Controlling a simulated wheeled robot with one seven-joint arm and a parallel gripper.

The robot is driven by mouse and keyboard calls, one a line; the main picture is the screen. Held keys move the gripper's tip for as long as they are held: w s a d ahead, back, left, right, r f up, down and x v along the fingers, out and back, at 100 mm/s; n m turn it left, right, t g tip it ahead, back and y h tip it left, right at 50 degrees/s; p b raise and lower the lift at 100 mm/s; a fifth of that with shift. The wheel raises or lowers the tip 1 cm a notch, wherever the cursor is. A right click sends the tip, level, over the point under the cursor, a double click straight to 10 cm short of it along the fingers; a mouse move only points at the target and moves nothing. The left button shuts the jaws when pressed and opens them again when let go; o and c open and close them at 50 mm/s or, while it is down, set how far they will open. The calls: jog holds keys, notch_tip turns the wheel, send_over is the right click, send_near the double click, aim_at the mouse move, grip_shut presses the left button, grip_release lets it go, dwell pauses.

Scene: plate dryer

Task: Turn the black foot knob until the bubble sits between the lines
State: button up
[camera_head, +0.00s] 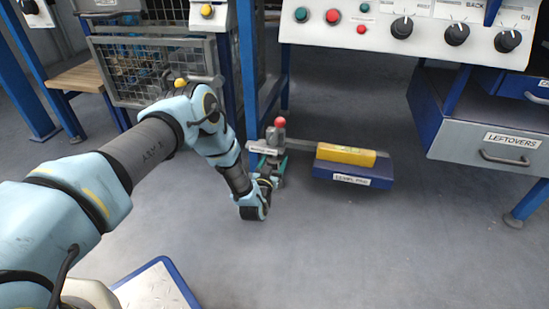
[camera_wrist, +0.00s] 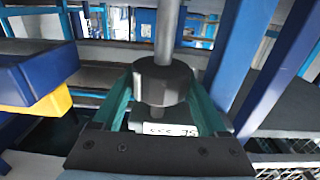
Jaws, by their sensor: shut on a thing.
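The black foot knob (camera_wrist: 163,84) is a dark faceted collar on a grey rod, seen in the wrist view. My gripper (camera_wrist: 160,92) has its teal fingers on either side of the knob and is shut on it. In the head view my gripper (camera_head: 277,170) is low at the foot of a blue leg, and the knob cannot be made out there. A yellow level (camera_head: 345,154) lies on a blue block (camera_head: 352,174) to the right; it also shows in the wrist view (camera_wrist: 52,104). The bubble and its lines are too small to read.
A red ball-topped grey post (camera_head: 280,128) stands just above my gripper, close to the blue leg (camera_head: 248,70). A control panel (camera_head: 420,30) and a "LEFTOVERS" drawer (camera_head: 490,140) are at the right. A wire cage (camera_head: 155,70) stands behind. The front floor is clear.

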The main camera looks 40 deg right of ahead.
jog(key=shift+n+t+y+p, duration=0.35)
jog(key=shift+n+t+y, duration=1.15)
jog(key=shift+t, duration=0.3)
jog(key=o, duration=1.3)
jog(key=p+v, duration=0.4)
jog(key=v, duration=0.6)
jog(key=shift+s+a+p, duration=0.25)
jog(key=shift+s+p, duration=0.1)
